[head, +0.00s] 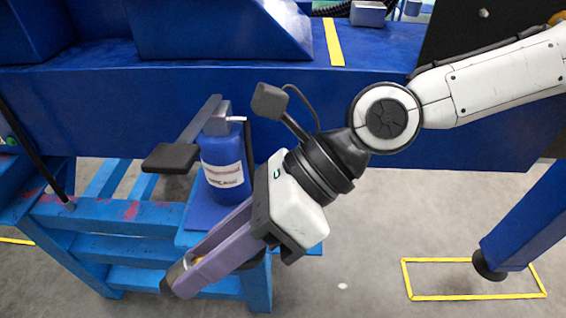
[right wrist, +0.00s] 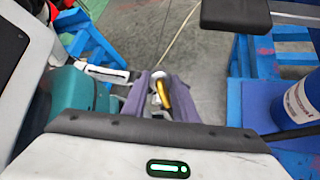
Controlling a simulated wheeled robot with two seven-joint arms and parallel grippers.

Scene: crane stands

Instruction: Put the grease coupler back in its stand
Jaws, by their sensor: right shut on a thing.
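My right gripper (head: 178,287) reaches down and left in the head view, its purple fingers shut on the grease coupler (head: 196,261). Only a small brass-yellow part of the coupler shows there. In the right wrist view the gripper (right wrist: 160,78) holds the coupler (right wrist: 164,93) between its fingers, showing a yellow body and a pale end. The held coupler is in front of the blue grease pump (head: 222,160) and below its top. I cannot pick out the coupler's stand with certainty. My left gripper is not in view.
The pump has a grey lever with a black pad (head: 171,158) sticking out left. A blue slatted wooden frame (head: 110,215) stands left of it. A large blue beam (head: 250,88) crosses behind. Grey floor (head: 365,220) is open at right, with a yellow marked rectangle (head: 475,297).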

